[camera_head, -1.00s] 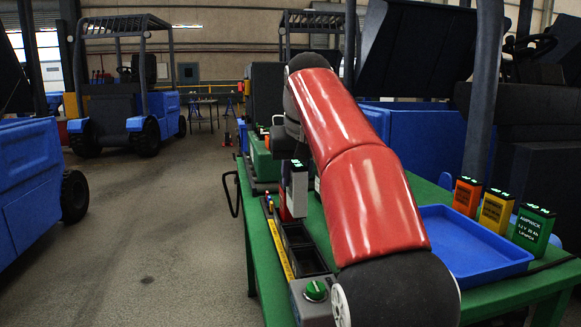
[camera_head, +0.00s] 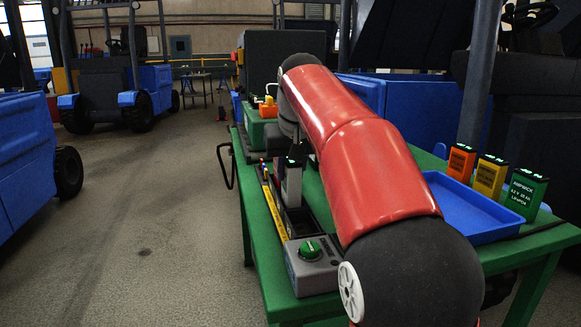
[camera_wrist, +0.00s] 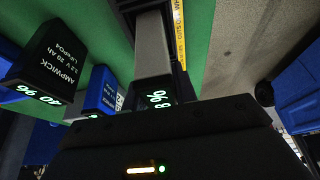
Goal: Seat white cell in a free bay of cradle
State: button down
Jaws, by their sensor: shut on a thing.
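The white cell (camera_head: 291,186) is upright in my gripper (camera_head: 297,155), at the cradle (camera_head: 300,226) on the green table. Its lower end meets the dark bays in the picture; I cannot tell how deep it sits. In the wrist view the cell (camera_wrist: 152,55) shows a pale side and a lit green number at its top, with my gripper (camera_wrist: 158,108) shut around that end. My red arm hides part of the cradle and table. An open bay shows at the cradle's near end.
A grey box with a green knob (camera_head: 310,251) adjoins the cradle's near end; a yellow strip (camera_head: 275,211) runs alongside. A blue tray (camera_head: 470,212) and orange, yellow and green cells (camera_head: 524,193) stand right. Black (camera_wrist: 52,62) and blue (camera_wrist: 103,92) cells show in the wrist view.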

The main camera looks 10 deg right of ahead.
jog(key=shift+f+b, duration=0.4)
jog(key=shift+f, duration=0.15)
dwell(0.4)
jog(key=c, duration=1)
grip_release()
jog(key=shift+c, duration=0.2)
